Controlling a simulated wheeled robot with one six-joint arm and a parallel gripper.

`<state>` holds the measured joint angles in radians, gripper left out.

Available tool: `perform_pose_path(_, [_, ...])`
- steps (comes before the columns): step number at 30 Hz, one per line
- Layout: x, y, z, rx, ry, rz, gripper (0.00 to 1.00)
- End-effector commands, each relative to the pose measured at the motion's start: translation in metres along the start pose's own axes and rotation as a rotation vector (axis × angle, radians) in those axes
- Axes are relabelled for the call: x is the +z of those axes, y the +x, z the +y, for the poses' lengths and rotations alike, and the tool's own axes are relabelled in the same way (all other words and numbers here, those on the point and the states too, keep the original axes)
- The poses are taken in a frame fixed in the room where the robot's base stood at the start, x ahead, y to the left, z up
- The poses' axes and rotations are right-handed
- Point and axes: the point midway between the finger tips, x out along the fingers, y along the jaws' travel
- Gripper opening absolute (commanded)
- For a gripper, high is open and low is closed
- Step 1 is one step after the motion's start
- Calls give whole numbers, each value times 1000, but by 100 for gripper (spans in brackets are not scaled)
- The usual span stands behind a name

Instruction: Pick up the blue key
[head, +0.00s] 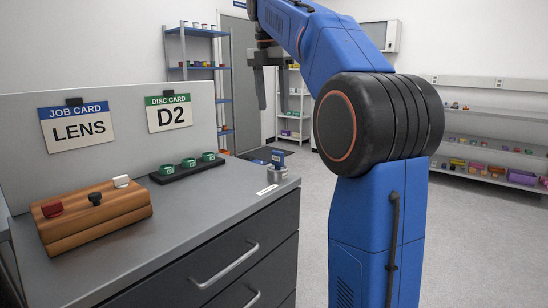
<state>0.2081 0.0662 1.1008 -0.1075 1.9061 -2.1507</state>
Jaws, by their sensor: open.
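I cannot make out a blue key for certain in the head view. A wooden block (95,222) on the grey bench carries a red piece (52,209), a black piece (95,198) and a white piece (121,181); none of them is blue. A small blue-topped tag (278,156) shows at a metal cylinder (277,174) near the bench's right end, too small to identify. My gripper (261,88) is open, with its fingers pointing down, in the air above and beyond the bench's far right part. I see nothing between its fingers.
The bench (190,218) has a back panel with a LENS card (77,127) and a D2 card (169,113). A black tray (186,172) holds three green pieces. Shelves stand behind and at right. The bench front is clear; open floor lies to the right.

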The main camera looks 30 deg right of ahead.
Motion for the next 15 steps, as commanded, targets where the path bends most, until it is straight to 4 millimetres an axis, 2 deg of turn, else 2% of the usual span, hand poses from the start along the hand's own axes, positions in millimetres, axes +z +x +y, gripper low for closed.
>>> perform_pose_path(5, [2, 10, 0, -5, -19, 2, 56])
perform_pose_path(15, [2, 69, 0, -5, -16, 2, 56])
